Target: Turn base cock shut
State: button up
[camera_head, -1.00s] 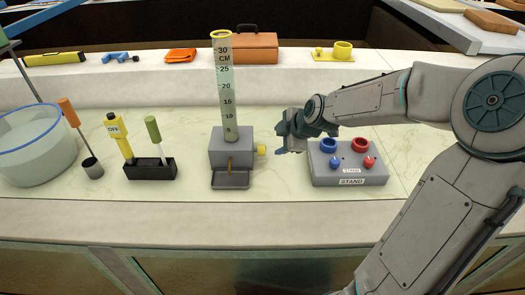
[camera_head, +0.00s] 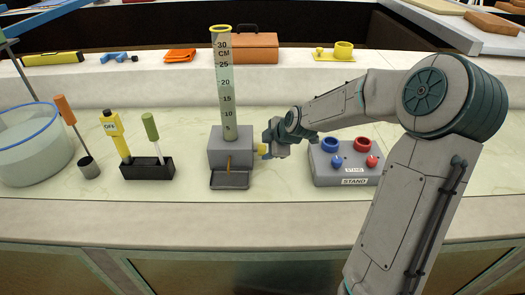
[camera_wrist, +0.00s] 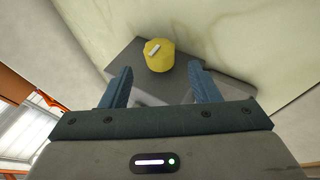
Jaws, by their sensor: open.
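The base cock is a yellow round knob (camera_head: 263,149) on the right side of the grey base block (camera_head: 231,150), which carries the clear graduated tube (camera_head: 225,90). In the wrist view the yellow knob (camera_wrist: 160,56) has a short pale bar mark on its face and lies just beyond my fingertips, between their lines. My gripper (camera_head: 268,150) is at the right of the block, level with the knob, and partly hides it in the head view. In the wrist view my gripper (camera_wrist: 158,80) is open with nothing between its blue fingers. Contact with the knob cannot be made out.
The grey stand (camera_head: 346,163) with blue and red rings and knobs is close to the right, under my forearm. A black holder (camera_head: 148,167) with yellow and green-handled tools stands left. A small tray (camera_head: 230,179) sits before the block.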

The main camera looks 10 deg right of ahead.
aim_at(262, 148)
jog(key=shift+b+x, duration=0.3)
jog(key=shift+x, duration=1.85)
jog(key=c, duration=1)
